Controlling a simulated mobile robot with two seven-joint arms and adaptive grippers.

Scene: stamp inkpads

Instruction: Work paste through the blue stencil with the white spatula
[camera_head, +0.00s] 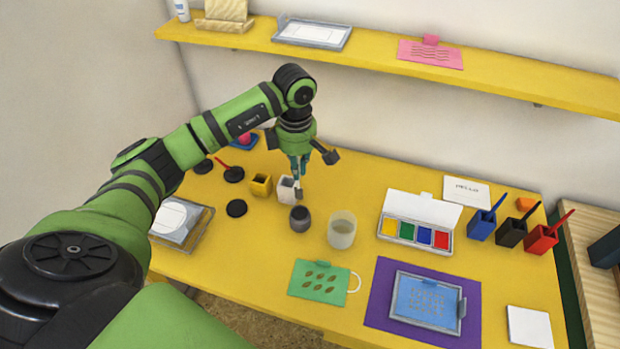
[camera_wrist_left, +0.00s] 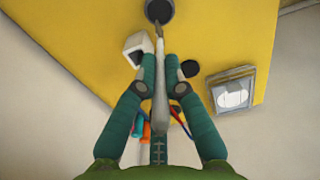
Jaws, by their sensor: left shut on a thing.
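My left gripper (camera_head: 299,176) is over the left middle of the yellow table, beside a white square holder (camera_head: 287,189). In the left wrist view its fingers (camera_wrist_left: 161,66) are shut on the white spatula (camera_wrist_left: 160,95). The spatula's darker tip points at a dark grey pot (camera_wrist_left: 159,11); I cannot tell whether it touches it. The pot (camera_head: 300,219) stands just in front of the gripper in the head view. The blue stencil (camera_head: 405,297), in a grey frame, lies on a purple mat (camera_head: 381,301) at the front right. My right gripper is out of view.
A frosted cup (camera_head: 341,231) stands right of the pot. A green leaf stencil (camera_head: 319,283) lies in front. A paint box (camera_head: 402,238) and several brush pots, one blue (camera_head: 482,225), stand to the right. A yellow holder (camera_head: 261,186) is left of the gripper. A shelf (camera_head: 375,56) runs behind.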

